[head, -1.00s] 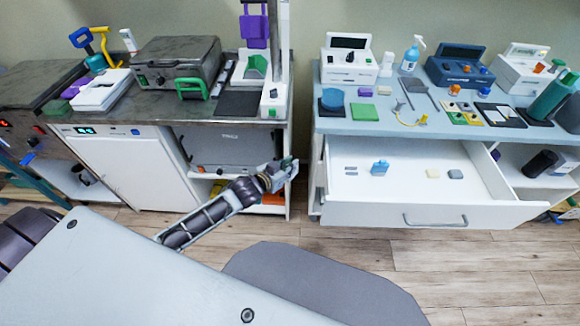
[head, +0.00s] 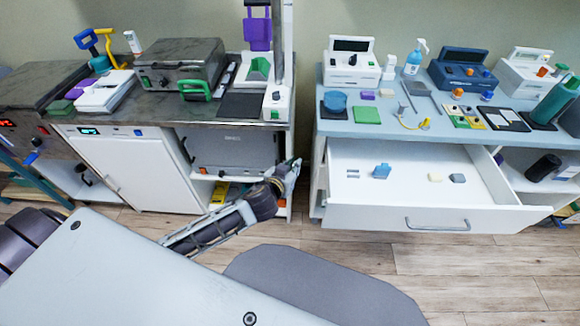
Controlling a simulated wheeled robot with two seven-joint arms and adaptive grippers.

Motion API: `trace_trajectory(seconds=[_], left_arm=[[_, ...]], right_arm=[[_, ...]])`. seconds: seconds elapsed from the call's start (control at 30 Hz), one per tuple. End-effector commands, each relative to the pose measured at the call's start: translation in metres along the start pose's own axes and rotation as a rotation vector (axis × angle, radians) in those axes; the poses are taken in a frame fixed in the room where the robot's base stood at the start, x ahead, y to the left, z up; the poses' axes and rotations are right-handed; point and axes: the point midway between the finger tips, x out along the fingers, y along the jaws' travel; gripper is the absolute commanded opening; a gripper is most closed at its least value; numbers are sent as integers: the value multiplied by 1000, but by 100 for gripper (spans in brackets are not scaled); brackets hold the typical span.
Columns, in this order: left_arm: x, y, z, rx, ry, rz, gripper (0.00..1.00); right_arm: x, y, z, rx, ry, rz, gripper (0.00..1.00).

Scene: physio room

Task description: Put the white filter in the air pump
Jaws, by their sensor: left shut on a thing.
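My left gripper (head: 291,168) is raised in front of the gap between the left bench and the right table, left of the open drawer. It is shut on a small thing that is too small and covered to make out. A cream-white block (head: 435,178) lies in the open drawer (head: 400,218) beside a grey block (head: 457,178); I cannot tell whether it is the white filter. I cannot tell which device is the air pump; a white unit with a dark screen (head: 349,74) and a blue console (head: 461,72) stand on the right table. My right gripper is out of view.
A blue piece (head: 381,172) lies in the drawer, with much bare floor around it. The right table top (head: 333,128) holds a green pad (head: 366,114), cards and a spray bottle (head: 414,57). A small white unit (head: 276,103) stands at the left bench's right edge.

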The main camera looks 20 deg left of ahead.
Motion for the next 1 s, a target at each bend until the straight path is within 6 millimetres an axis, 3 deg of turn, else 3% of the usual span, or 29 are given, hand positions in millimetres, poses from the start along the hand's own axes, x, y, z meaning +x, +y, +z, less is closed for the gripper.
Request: trace_trajectory(seconds=[1.0], left_arm=[[-6,104,-38,-15,0,-30,0]], right_arm=[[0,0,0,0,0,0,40]])
